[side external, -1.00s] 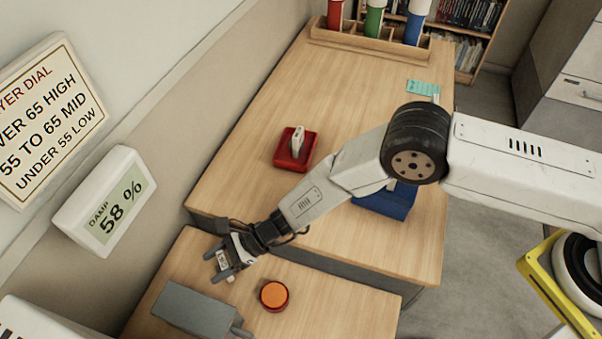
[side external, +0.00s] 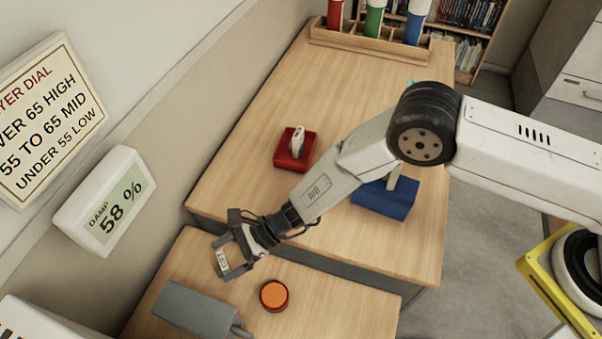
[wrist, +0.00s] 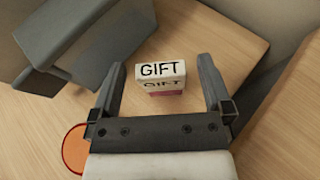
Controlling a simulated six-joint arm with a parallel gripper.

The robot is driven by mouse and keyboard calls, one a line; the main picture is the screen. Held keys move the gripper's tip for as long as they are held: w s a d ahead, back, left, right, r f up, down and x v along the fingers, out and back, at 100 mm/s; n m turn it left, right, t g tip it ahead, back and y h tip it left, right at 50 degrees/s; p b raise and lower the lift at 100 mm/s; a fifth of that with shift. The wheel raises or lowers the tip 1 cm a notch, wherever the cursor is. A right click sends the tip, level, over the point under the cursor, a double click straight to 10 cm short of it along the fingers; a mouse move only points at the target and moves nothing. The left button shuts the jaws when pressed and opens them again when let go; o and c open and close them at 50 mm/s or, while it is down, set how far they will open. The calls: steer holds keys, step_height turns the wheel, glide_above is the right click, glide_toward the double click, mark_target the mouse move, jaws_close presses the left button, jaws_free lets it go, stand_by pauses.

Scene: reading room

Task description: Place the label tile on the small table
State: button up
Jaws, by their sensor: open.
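The label tile (wrist: 162,72) is a small white block marked GIFT with a pinkish lower part. In the wrist view it sits on the light wood of the small table (wrist: 225,35), between my two fingers with a gap on each side. My gripper (wrist: 164,80) is open and holds nothing. In the side view the tile (side external: 222,259) shows between the spread fingers of my gripper (side external: 228,258), above the back left part of the small table (side external: 330,300). The exact clearance is hard to tell there.
A grey box (side external: 195,310) and an orange button (side external: 274,295) are close by on the small table. On the larger table (side external: 350,90) are a red holder (side external: 290,157) with a white piece, a blue block (side external: 385,203) partly behind my arm, and a rack (side external: 345,40).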

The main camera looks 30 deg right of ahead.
steer(key=v, duration=0.9)
steer(key=shift+d, duration=0.15)
stand_by(0.4)
steer(key=s+d+r+n+t+h, duration=0.1)
steer(key=d+r+n+h, duration=0.3)
steer(key=d, duration=0.9)
steer(key=s+d+r+n+h, duration=0.4)
steer(key=d+r+n, duration=0.4)
steer(key=d, duration=0.4)
steer(key=s+d+r+n+t+h, duration=0.1)
steer(key=s+d+r+n+h, duration=0.2)
steer(key=d, duration=1)
step_height(320, 180, up, 3)
steer(key=n+h, duration=0.2)
steer(key=n, duration=0.1)
steer(key=shift+s+d+t, duration=0.25)
steer(key=shift+d+t, duration=0.05)
steer(key=shift+d, duration=0.05)
